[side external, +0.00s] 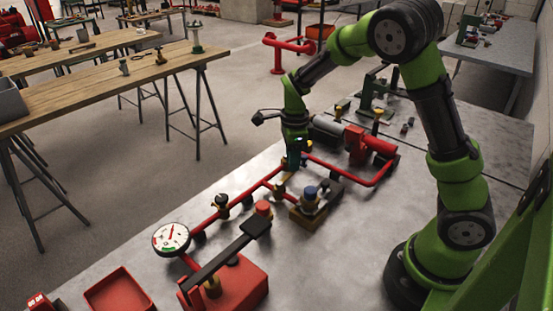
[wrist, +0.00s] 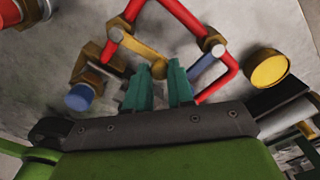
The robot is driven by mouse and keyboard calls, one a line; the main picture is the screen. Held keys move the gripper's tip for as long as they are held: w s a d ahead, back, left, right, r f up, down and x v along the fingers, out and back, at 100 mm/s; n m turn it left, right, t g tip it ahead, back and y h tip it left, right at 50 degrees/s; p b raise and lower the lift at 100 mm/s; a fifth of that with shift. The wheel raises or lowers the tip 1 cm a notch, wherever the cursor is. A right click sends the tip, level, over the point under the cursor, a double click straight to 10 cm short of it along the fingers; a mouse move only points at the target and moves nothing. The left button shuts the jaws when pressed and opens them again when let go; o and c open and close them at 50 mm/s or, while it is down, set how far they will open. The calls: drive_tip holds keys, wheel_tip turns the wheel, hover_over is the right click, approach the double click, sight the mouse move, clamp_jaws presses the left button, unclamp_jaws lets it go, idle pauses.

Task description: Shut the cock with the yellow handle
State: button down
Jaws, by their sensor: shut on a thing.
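The cock with the yellow handle sits on the red pipework. In the wrist view its yellow handle (wrist: 138,48) runs from a brass fitting on the left toward my fingers. My gripper (wrist: 160,68) has its two teal fingers shut on the end of this handle, one on each side. In the side view my gripper (side external: 293,164) is low over the red pipe, and the handle there is mostly hidden or too small to make out. A second cock with a blue handle (wrist: 204,64) is just right of my fingers in the wrist view.
A red pump unit (side external: 365,144) stands behind my gripper. A round yellow cap (wrist: 270,70) is at the right.

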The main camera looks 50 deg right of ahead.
drive_tip(key=shift+s+r+m, duration=0.1)
drive_tip(key=shift+s+m, duration=0.05)
drive_tip(key=shift+m, duration=0.25)
drive_tip(key=c, duration=1)
unclamp_jaws()
drive_tip(key=shift+s, duration=0.1)
wheel_tip(320, 180, up, 17)
drive_tip(key=shift+f, duration=0.1)
